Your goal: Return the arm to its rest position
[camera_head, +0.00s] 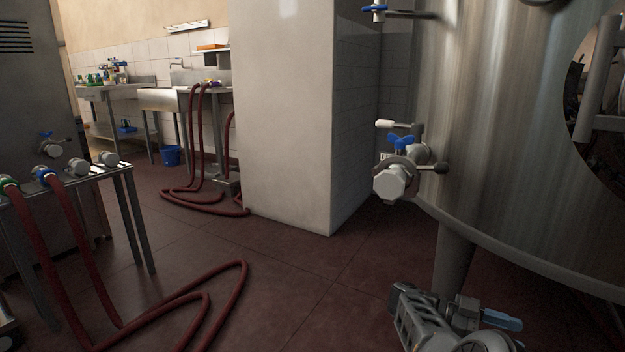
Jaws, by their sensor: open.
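What looks like my gripper (452,308) shows at the bottom right. It is a grey slotted mechanism with a light blue part on its right side, cut off by the lower picture edge. It is low in the picture, in front of the steel tank's leg. Its jaws are open, and I see nothing held between them. The rest of my arm is mostly out of view, so its full pose cannot be told.
A large steel tank (480,130) fills the right, with a valve fitting (395,180) sticking out. A white pillar (285,120) stands mid-picture. Red hoses (205,300) hang from a metal table (125,185) at left and lie on the floor. Tiled floor (330,290) is clear between.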

